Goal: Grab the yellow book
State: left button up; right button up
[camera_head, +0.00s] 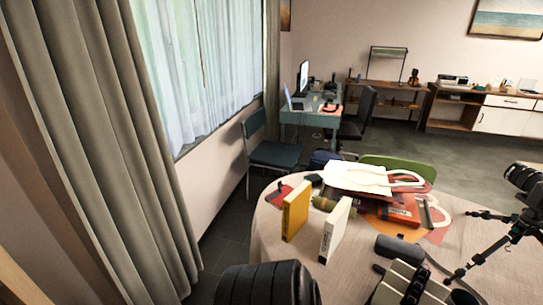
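The yellow book (297,212) stands upright near the left edge of the round table (262,232), which has a pale cloth. Its broad yellow cover and a pale edge show. A white book (333,234) stands upright just to its right and nearer to me, with a gap between them. I make out neither of my grippers in the head view, and nothing touches the yellow book.
A dark bottle-like item (326,204) lies behind the books. A tote bag (365,180) and red items lie farther back. A tripod (505,228) with a camera stands at right. Curtains (100,130) hang at left.

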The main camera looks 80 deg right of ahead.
aim_at(296, 205)
jog(key=z, duration=2.9)
jog(key=i+j+z, duration=0.1)
jog(key=j+z, duration=1.2)
jog(key=l, duration=0.1)
